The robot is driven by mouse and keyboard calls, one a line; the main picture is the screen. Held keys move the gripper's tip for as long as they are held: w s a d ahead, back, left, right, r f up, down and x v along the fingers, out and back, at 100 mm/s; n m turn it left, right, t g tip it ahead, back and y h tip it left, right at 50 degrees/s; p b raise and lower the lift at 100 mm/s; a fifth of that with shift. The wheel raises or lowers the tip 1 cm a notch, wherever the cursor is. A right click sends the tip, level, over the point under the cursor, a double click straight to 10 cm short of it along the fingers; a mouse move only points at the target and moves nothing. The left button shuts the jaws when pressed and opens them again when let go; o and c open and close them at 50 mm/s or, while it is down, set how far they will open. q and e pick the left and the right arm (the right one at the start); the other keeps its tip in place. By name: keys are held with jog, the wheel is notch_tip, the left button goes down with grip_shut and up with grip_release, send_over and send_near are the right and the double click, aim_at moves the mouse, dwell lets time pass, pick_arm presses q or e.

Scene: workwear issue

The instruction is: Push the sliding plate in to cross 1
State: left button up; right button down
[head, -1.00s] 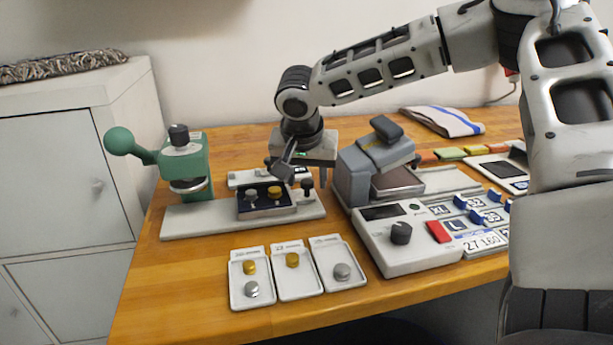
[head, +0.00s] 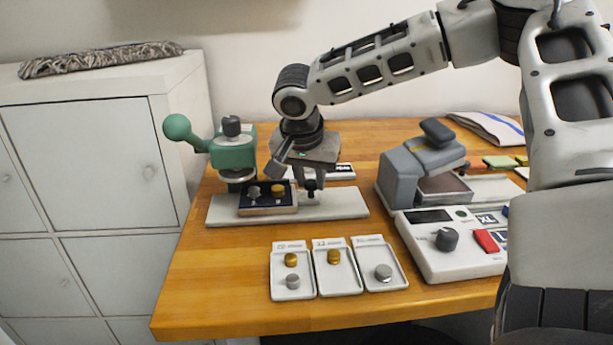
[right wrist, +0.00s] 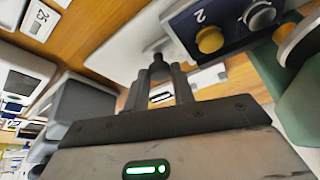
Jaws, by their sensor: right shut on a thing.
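The sliding plate (head: 286,209) is a dark navy tray with a silver and a gold piece on it. It lies on the long grey base (head: 345,206), its left part beside and partly below the head of the green press (head: 234,154). My right gripper (head: 312,188) is shut on the dark knob at the plate's right end. The knob (right wrist: 159,66) shows between the fingers (right wrist: 158,88) in the right wrist view, where the plate (right wrist: 183,28) carries a "2". No cross can be made out. My left gripper is not in view.
Three small trays (head: 334,290) with gold and silver pieces stand in front of the base. A grey device (head: 404,180) and a control box (head: 470,266) stand to the right. A white cabinet (head: 95,150) stands left of the wooden table (head: 215,270).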

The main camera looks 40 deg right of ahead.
jog(key=shift+w+a, duration=0.2)
jog(key=c, duration=1.2)
grip_release()
jog(key=shift+r, duration=0.1)
jog(key=p+v, duration=0.1)
jog(key=v, duration=1.5)
